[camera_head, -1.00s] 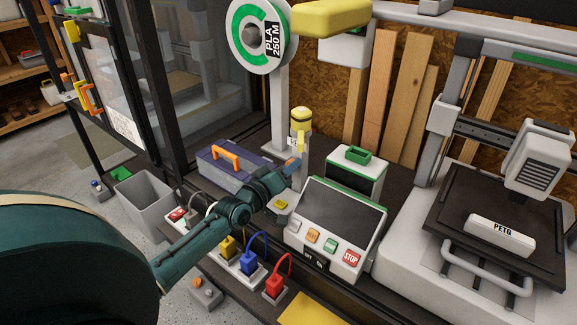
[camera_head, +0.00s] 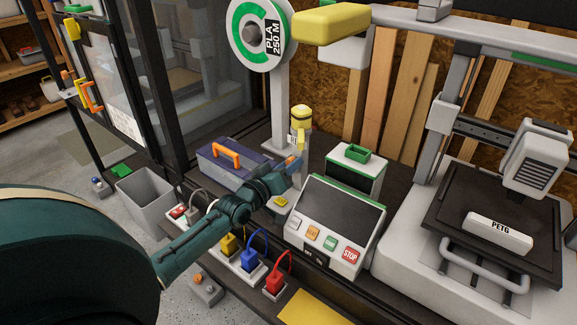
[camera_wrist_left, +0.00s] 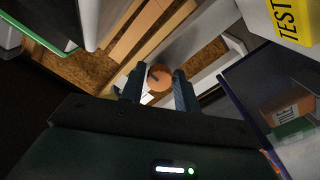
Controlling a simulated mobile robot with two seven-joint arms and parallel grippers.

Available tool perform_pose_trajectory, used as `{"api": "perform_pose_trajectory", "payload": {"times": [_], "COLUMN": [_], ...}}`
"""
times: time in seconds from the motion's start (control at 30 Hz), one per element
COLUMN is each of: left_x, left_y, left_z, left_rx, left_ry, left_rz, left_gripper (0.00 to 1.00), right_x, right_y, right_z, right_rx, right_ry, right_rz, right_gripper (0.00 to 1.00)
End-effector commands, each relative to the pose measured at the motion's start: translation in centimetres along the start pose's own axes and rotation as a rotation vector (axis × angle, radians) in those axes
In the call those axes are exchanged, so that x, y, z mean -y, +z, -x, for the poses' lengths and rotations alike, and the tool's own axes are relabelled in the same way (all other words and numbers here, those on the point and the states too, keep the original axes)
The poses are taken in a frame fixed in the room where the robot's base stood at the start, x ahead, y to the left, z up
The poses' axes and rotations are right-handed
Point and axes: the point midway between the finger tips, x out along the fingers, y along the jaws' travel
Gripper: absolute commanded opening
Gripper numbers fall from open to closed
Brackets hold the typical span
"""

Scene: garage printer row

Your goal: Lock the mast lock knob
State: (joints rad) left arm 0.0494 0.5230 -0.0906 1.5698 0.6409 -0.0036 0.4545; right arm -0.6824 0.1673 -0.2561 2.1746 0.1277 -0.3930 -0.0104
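The mast lock knob (camera_wrist_left: 160,77) is a round orange knob with a short dark mark, seen in the left wrist view against a pale mast. In the head view a bit of orange (camera_head: 290,160) shows at my gripper's tip; the rest is hidden there. My left gripper (camera_wrist_left: 158,80) is open, with one dark finger on each side of the knob. Small gaps seem to remain between fingers and knob; I cannot tell whether either touches. In the head view my left gripper (camera_head: 287,168) is beside the short grey mast (camera_head: 301,142) with a yellow top. My right gripper is out of view.
A control console (camera_head: 335,218) with buttons stands just right of my gripper. A blue toolbox (camera_head: 228,166) with an orange handle is behind my arm. Coloured plugs (camera_head: 250,262) with cables lie in front. A filament spool (camera_head: 255,35) stands behind; a printer (camera_head: 470,240) is at right.

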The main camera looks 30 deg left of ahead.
Motion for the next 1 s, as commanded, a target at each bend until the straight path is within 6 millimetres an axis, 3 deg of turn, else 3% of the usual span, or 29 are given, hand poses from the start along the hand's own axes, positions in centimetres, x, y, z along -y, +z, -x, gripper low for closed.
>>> {"api": "perform_pose_trajectory", "payload": {"times": [0.2,0.57,1.0], "left_x": [0.0,0.0,0.0], "left_y": [0.0,0.1,0.1], "left_z": [0.0,0.9,9.3], "left_rx": [0.0,0.002,0.003], "left_ry": [0.0,-0.001,-0.001], "left_rz": [0.002,0.003,0.002], "left_gripper": [0.49,0.49,0.49], "right_x": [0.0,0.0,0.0], "right_y": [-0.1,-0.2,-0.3], "right_z": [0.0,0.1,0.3], "right_rx": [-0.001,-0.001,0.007], "right_ry": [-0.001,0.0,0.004], "right_rz": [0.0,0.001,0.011], "right_gripper": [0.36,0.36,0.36]}}
